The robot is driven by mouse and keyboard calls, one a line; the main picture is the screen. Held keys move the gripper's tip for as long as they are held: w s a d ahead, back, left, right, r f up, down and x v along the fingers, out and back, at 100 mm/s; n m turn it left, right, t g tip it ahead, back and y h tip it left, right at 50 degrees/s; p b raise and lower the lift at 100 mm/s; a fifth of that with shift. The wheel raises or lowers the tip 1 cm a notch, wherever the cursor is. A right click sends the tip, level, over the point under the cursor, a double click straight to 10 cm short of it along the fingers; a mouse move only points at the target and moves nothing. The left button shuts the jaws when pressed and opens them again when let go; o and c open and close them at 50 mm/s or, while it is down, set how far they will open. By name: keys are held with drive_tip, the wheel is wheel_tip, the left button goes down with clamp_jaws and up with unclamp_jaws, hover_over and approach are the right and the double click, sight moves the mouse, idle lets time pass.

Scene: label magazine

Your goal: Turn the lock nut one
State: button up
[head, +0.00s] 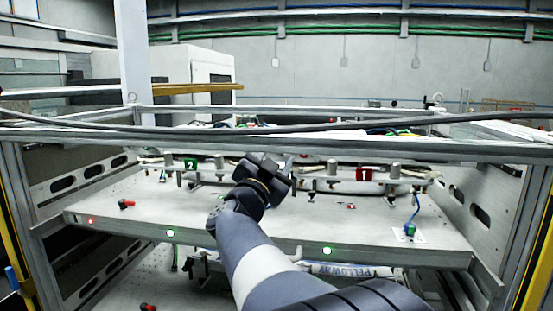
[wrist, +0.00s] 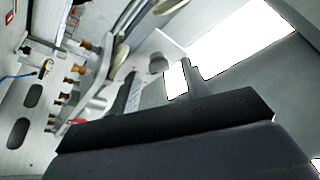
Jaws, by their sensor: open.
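A red tag marked 1 (head: 365,174) sits on the right part of the rail on the shelf. Grey knob-like cylinders stand on either side of it, a left one (head: 332,168) and a right one (head: 393,171). I cannot tell which piece is lock nut one. My gripper (head: 270,172) is over the shelf, left of the red tag and right of a green tag marked 2 (head: 190,164). In the wrist view my open gripper (wrist: 160,88) has nothing visible between its fingers. Brass-coloured fittings (wrist: 75,75) show at its left there, apart from the fingers.
A blue cable (head: 415,205) runs to a small fitting at the right. A red-and-black piece (head: 127,203) lies at the left. Side walls with slots stand at both ends.

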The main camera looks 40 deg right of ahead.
drive_tip(key=b+v, duration=0.2)
drive_tip(key=v, duration=0.8)
drive_tip(key=shift+a, duration=0.25)
drive_tip(key=shift+d+f, duration=0.1)
drive_tip(key=p+x, duration=0.2)
drive_tip(key=x, duration=0.8)
drive_tip(key=shift+d, duration=0.3)
drive_tip(key=shift+a, duration=0.1)
